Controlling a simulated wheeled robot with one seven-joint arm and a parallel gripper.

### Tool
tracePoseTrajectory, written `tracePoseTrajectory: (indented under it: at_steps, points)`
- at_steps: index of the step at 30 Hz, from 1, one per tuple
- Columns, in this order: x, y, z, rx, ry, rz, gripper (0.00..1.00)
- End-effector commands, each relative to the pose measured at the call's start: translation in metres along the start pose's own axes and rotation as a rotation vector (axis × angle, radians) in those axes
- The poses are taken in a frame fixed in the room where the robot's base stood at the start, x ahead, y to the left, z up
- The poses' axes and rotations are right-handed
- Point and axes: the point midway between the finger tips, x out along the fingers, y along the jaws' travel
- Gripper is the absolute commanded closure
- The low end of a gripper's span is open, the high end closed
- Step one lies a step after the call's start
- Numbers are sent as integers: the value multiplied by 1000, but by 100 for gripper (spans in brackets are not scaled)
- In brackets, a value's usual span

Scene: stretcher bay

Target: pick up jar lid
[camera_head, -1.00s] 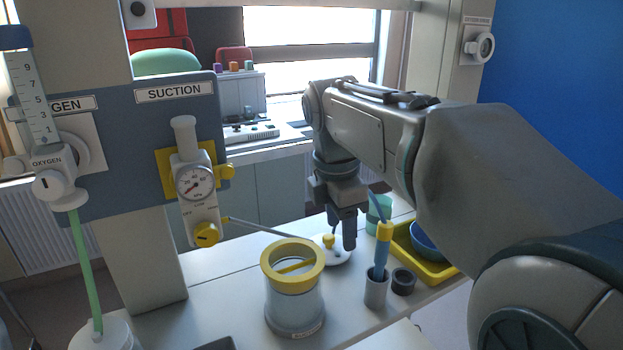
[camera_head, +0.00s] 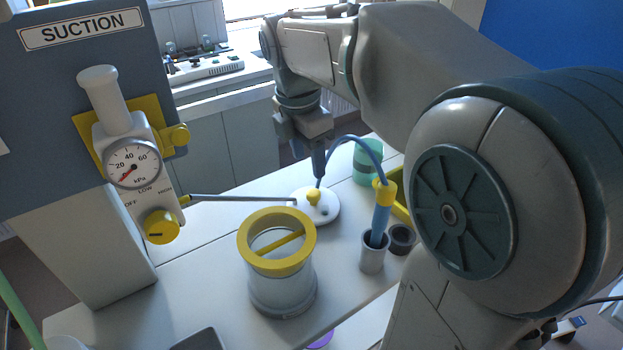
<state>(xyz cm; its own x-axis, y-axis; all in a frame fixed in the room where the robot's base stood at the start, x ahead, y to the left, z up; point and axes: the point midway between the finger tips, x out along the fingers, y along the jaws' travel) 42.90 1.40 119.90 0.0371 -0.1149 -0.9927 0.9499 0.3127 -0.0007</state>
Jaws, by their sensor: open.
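The jar lid (camera_head: 322,213) is a white disc with a yellow knob, lying flat on the counter behind the jar. The jar (camera_head: 282,290) is clear grey with a yellow rim and a yellow bar across its top. My gripper (camera_head: 309,165) points down just behind the lid in the picture, with its dark fingers near the knob. It is open and holds nothing; the gap between its fingers is hard to see. I cannot tell how high the fingertips are above the counter.
A blue wand with a yellow collar (camera_head: 382,205) stands in a grey holder (camera_head: 373,256); its curved tip reaches toward the lid. A dark ring (camera_head: 402,239) and a green cup (camera_head: 367,161) are to the right. The suction gauge (camera_head: 133,163) is at left, with a thin rod toward the lid.

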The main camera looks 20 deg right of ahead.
Motion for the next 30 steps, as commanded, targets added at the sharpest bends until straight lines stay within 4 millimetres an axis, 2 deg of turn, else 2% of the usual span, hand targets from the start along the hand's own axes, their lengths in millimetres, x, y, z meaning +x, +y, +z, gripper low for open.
tracePoseTrajectory:
  at_steps: [6, 12, 18, 27, 30]
  points:
    - [44, -1, 1, 2, 1, -4, 49]
    - [74, -1, 1, 4, 1, -3, 49]
    - [88, -1, 2, 5, 0, -1, 49]
    - [90, -1, 1, 4, 0, 0, 49]
    - [90, -1, 1, 4, 0, 0, 77]
